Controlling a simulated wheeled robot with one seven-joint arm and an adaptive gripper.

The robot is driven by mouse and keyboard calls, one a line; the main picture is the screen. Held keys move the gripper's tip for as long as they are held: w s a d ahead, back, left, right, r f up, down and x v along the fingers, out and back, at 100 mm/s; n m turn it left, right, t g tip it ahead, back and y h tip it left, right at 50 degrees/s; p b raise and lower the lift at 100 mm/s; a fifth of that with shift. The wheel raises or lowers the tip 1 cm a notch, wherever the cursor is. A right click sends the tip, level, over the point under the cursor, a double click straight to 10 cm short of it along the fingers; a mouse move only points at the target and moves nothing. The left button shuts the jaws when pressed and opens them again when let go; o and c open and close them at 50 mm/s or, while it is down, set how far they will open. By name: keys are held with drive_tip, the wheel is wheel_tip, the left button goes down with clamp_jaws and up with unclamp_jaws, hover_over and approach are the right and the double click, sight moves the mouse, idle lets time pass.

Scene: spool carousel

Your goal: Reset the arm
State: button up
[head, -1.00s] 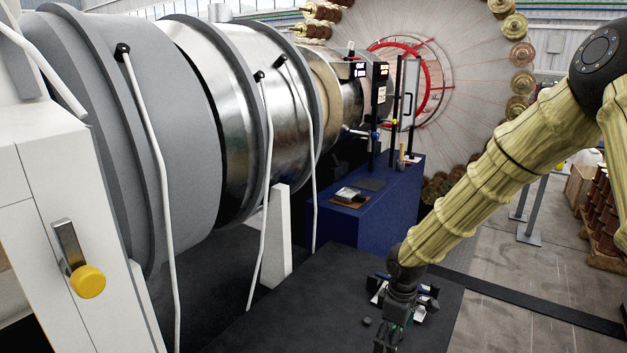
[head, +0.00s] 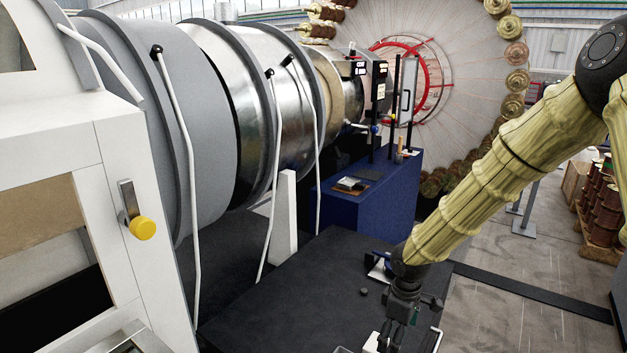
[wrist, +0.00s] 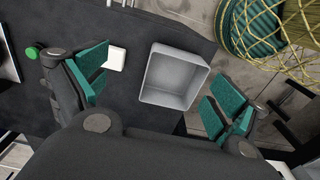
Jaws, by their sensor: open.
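My arm (head: 480,180) in its yellow fabric sleeve crosses the right side of the head view and reaches down. My gripper (head: 393,338) hangs at the bottom of the head view, partly cut off by the frame edge. In the wrist view my gripper (wrist: 156,80) is open, its teal-padded fingers wide apart. Nothing is held between them. A grey open bin (wrist: 176,78) appears below between the fingers and looks empty. A small white block (wrist: 115,59) shows beside the left finger.
A dark platform (head: 320,290) lies below my arm. A blue bench (head: 370,208) stands beyond it, beside the large grey and metal cylinder machine (head: 200,120). A white cabinet (head: 130,170) with a yellow knob (head: 143,229) fills the left. Brown spools (head: 607,210) stand at right.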

drive_tip(key=s+a+f+m+y+b, duration=0.1)
drive_tip(key=s+a+f+m+b, duration=0.15)
drive_tip(key=s+f, duration=0.8)
drive_tip(key=s+a+f+m+y+b, duration=0.1)
drive_tip(key=s+a+f+m+b, duration=0.15)
drive_tip(key=s+f, duration=0.8)
drive_tip(key=s+d+f+m+h+b, duration=0.1)
drive_tip(key=s+d+f+m+b, duration=0.1)
drive_tip(key=s+f, duration=0.5)
drive_tip(key=s+d+f+m+h+b, duration=0.1)
drive_tip(key=s+d+f+m+b, duration=0.2)
drive_tip(key=s+f, duration=0.5)
drive_tip(key=d+f+m, duration=0.1)
drive_tip(key=d, duration=0.1)
drive_tip(key=shift+s+d+m, duration=0.15)
drive_tip(key=shift+d+m, duration=0.15)
